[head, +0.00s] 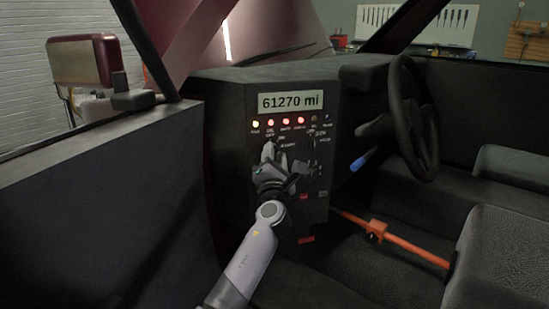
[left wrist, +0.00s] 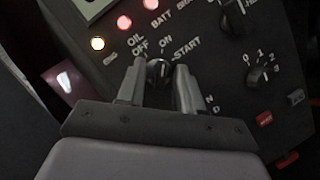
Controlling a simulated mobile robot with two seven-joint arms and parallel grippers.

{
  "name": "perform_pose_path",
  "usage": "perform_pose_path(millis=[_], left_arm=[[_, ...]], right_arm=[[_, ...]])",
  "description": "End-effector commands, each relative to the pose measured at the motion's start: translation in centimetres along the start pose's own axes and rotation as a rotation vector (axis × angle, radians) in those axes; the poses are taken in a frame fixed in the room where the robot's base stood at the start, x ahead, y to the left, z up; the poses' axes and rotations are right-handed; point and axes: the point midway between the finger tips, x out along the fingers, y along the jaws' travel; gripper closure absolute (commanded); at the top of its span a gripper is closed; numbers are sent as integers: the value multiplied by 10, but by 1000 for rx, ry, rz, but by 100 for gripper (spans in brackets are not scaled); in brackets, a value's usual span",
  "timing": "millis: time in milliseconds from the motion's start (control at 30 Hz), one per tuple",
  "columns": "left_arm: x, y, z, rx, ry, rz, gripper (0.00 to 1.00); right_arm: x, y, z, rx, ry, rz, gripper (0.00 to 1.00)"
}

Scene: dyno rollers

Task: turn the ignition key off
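The ignition key (left wrist: 159,72) is a small dark knob on the black dash panel (head: 233,135), below the OFF, ON and START labels in the left wrist view. I cannot clearly tell which label it points to. My left gripper (head: 268,156) is at the panel, below the row of lamps. In the left wrist view my left gripper (left wrist: 160,73) is open, with one finger on each side of the key and gaps visible between. The gripper hides the key in the head view. My right gripper is not in view.
A display (head: 290,102) reads 61270 mi above lit yellow and red lamps (head: 271,122). Other knobs (left wrist: 262,75) sit to the right of the key. The steering wheel (head: 408,115), a blue-handled lever (head: 361,162) and an orange bar (head: 405,243) are farther right.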

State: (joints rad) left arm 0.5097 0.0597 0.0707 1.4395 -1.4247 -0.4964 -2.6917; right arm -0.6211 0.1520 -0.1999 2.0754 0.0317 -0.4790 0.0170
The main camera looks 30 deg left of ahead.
Motion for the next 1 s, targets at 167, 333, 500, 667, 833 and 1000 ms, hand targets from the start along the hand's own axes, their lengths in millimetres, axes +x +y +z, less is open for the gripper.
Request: perform_pose_path(millis=[167, 333, 500, 667, 833, 1000], left_arm=[[0, 0, 0, 0, 0, 0, 100], [0, 0, 0, -2, 0, 1, 100], [-1, -2, -2, -28, 0, 13, 100], [-2, -4, -3, -96, -1, 42, 100], [-2, -6, -4, -214, -2, 90, 100], [-2, -6, -3, -351, -2, 147, 100]], right_arm=[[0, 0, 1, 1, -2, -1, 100], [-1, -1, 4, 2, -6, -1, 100], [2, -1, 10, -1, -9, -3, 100], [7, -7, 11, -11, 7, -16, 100], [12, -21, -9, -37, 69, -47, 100], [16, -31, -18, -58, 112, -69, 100]])
